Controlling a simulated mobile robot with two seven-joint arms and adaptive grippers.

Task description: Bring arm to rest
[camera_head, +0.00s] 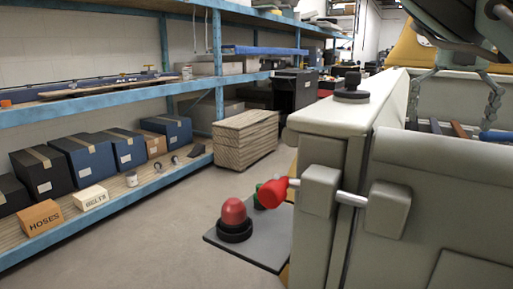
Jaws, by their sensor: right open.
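My right gripper (455,104) is at the top right, its dark body cut by the picture's edge. Its two fingers are spread apart, and I see nothing between them. It is over the far part of a grey-beige machine (330,117), behind the front panel; I cannot tell whether it touches anything. My left gripper is not in view. A red-ended handle (273,192) on a metal rod sits at the machine's front corner.
A blue-framed shelf (100,103) runs along the left wall with several dark boxes, a HOSES box (40,218) and a BELTS box (91,198). A wooden crate (245,139) stands on the floor. The aisle floor (170,245) is clear.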

